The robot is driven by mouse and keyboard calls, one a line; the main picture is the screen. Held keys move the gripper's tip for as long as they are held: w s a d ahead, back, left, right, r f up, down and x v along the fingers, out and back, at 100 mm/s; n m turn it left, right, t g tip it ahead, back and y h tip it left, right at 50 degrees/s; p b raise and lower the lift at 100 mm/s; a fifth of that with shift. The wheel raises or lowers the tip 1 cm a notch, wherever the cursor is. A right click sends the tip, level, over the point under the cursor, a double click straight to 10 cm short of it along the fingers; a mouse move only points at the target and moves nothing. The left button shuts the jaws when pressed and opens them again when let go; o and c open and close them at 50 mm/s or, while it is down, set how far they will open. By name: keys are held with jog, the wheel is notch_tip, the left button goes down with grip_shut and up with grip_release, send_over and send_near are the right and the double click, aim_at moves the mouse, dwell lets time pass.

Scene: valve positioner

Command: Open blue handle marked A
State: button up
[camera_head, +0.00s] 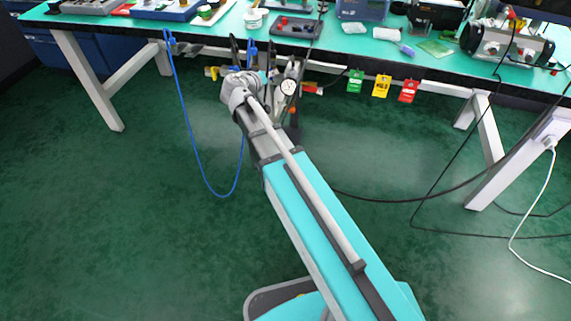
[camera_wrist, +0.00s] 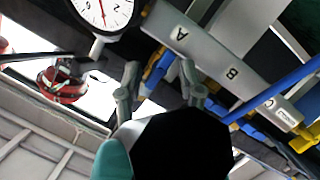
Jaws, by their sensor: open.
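In the wrist view, a grey manifold bar (camera_wrist: 210,55) carries the letters A, B and C along its length. A blue handle (camera_wrist: 157,66) with some yellow beside it shows below the letter A. My gripper (camera_wrist: 160,70) is open, with one finger on each side of this blue handle in the picture. I cannot tell whether either finger touches it. In the head view, my arm reaches to the bench front, and the handle cannot be made out there.
A white dial gauge (camera_wrist: 103,12) stands close beside the fingers, and it also shows in the head view (camera_head: 288,87). More blue and yellow parts lie below B and C. A blue hose (camera_head: 186,115) hangs from the green bench top (camera_head: 345,42). Coloured tags (camera_head: 381,86) hang to the right.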

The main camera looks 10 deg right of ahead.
jog(key=s+a+n+h+b, duration=0.4)
jog(key=s+a+n+b, duration=0.2)
jog(key=s+a+n, duration=0.4)
jog(key=s+d+f+m+g+y+b, duration=0.2)
jog(key=d+f+b, duration=0.1)
jog(key=f, duration=0.5)
jog(key=s+d+f+m+g+y+b, duration=0.2)
jog(key=d+f+g+b, duration=0.1)
jog(key=f, duration=0.5)
jog(key=s+d+f+m+g+y+b, duration=0.2)
jog(key=s+d+f+b, duration=0.1)
jog(key=f, duration=0.6)
jog(key=shift+d+g+b, duration=0.3)
jog(key=shift+d+b, duration=0.55)
jog(key=shift+d, duration=0.25)
dwell(0.3)
jog(key=s+r+m+g+y+p, duration=0.2)
jog(key=s+r+y+p, duration=0.5)
jog(key=p, duration=0.5)
jog(key=shift+s+a+r+m+g+y, duration=0.2)
jog(key=shift+s+m+g+y, duration=0.25)
jog(key=shift+s, duration=0.45)
